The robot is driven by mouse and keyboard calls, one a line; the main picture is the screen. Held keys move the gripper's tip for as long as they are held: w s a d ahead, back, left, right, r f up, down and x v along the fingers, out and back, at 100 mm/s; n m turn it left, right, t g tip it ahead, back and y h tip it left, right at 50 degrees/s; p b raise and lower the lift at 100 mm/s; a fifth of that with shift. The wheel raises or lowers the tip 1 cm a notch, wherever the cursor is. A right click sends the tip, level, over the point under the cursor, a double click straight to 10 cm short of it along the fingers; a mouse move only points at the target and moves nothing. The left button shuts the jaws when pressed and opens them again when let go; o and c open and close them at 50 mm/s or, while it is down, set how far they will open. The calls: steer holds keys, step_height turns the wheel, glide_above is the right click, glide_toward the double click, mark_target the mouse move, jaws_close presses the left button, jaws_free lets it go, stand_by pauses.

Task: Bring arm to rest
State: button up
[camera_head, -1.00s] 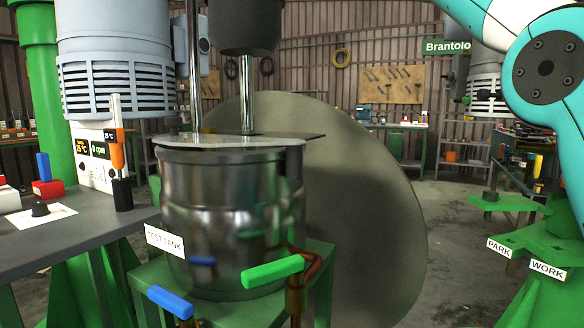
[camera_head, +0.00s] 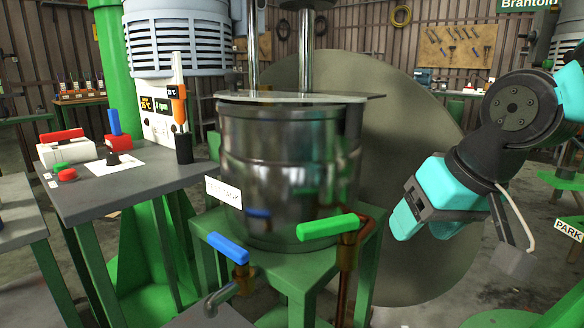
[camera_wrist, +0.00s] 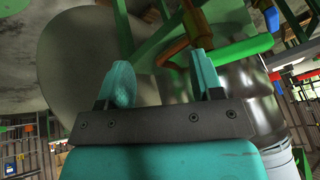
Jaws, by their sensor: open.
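My gripper (camera_head: 404,215) is at the right in the head view, a teal and dark grey tool on my bent arm. Its fingers point down and left, to the right of the tank and apart from it. In the wrist view its two teal fingers (camera_wrist: 163,84) stand apart with nothing between them. The steel test tank (camera_head: 285,165) stands on a green stand (camera_head: 368,262). A green valve handle (camera_head: 327,228) and a blue valve handle (camera_head: 228,248) sit at its front. The green handle also shows beyond the fingers in the wrist view (camera_wrist: 236,52).
A grey control table (camera_head: 135,185) stands at the left with a red lever, a blue lever and buttons. A large round grey disc (camera_head: 425,120) is behind the tank. A green stand marked PARK (camera_head: 568,230) is at the right edge. Some bare floor lies between.

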steer(key=s+a+f+n+g+y+p, duration=0.1)
steer(key=s+f+n+g, duration=0.15)
steer(key=s, duration=0.45)
steer(key=s+a+f+n+g+p, duration=0.1)
steer(key=s+a+f+n+g, duration=0.15)
steer(key=s, duration=0.45)
step_height(320, 180, up, 24)
steer(key=p, duration=2.3)
steer(key=shift+d+t, duration=0.3)
steer(key=shift+d, duration=0.15)
